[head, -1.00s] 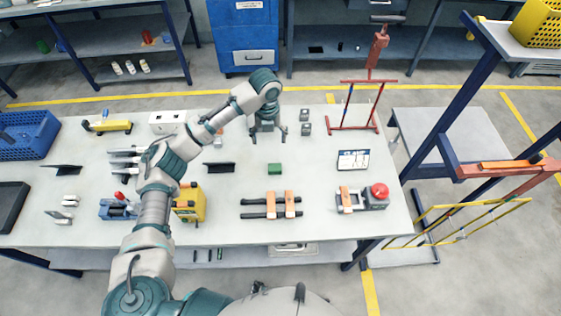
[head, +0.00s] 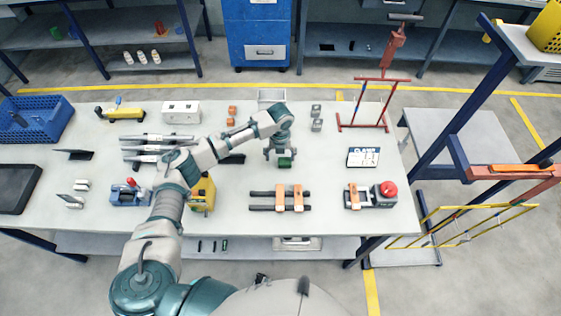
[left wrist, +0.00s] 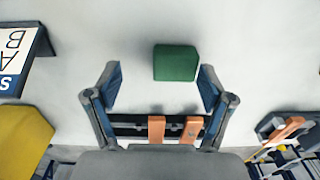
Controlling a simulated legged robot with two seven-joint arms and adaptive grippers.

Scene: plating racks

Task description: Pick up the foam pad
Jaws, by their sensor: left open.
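The foam pad is a small green block (head: 285,162) on the pale table, right of the table's middle. It also shows in the left wrist view (left wrist: 176,63), lying flat with clear table around it. My left gripper (head: 281,154) is over the pad and partly hides it in the head view. In the left wrist view the left gripper (left wrist: 160,75) is open and empty, with the pad showing between the finger tips, nearer the right finger. My right gripper is not in view.
Two dark bars with orange blocks (head: 290,198) lie in front of the pad. A small sign (head: 363,157) and a red-button device (head: 387,191) stand to the right. A yellow block (head: 203,193) is at left. Small grey blocks (head: 316,124) sit behind.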

